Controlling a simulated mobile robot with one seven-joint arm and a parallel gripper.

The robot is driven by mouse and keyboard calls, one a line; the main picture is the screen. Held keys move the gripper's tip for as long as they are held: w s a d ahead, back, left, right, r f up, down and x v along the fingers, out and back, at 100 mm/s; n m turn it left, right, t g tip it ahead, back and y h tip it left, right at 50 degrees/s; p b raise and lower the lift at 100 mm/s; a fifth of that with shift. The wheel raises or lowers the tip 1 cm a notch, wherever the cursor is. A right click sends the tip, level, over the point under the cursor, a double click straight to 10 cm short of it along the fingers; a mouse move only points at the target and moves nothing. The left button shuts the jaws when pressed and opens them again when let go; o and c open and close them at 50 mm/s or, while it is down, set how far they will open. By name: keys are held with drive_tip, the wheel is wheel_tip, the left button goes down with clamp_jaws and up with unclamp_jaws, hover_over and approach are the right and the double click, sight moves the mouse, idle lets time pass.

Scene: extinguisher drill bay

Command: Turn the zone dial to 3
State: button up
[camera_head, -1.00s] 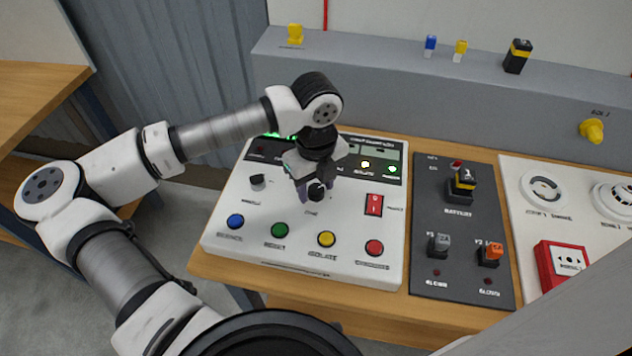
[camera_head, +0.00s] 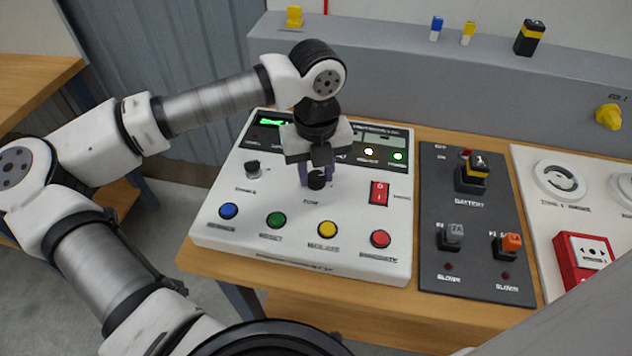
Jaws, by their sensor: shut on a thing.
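The zone dial (camera_head: 316,181) is a small black knob on the white control panel (camera_head: 225,190), right of centre above a faint label. My gripper (camera_head: 317,175) reaches down from above and is shut on the zone dial, its fingers either side of the knob. The dial's pointer and number marks are too small or too covered to read. A green display (camera_head: 272,121) on the panel's dark upper strip is partly hidden by my arm.
Another black knob (camera_head: 252,167) sits left of my gripper. A red rocker switch (camera_head: 379,193) stands close on the right. Blue, green, yellow and red buttons (camera_head: 380,239) line the front. A dark board (camera_head: 440,190) with a battery and fuses lies to the right.

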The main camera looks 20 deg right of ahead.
sight(316, 176)
drive_tip(key=m+b, duration=0.2)
drive_tip(key=b, duration=0.1)
drive_tip(key=shift+f+m, duration=0.25)
drive_tip(key=shift+m, duration=0.05)
drive_tip(key=shift+r+m+b, duration=0.25)
drive_tip(key=shift+m+b, duration=0.85)
drive_tip(key=shift+m, duration=0.2)
drive_tip(key=o, duration=1)
drive_tip(key=shift+r, duration=0.15)
wheel_tip(316, 176, up, 14)
drive_tip(key=shift+f+b, duration=0.15)
drive_tip(key=shift+b, duration=0.45)
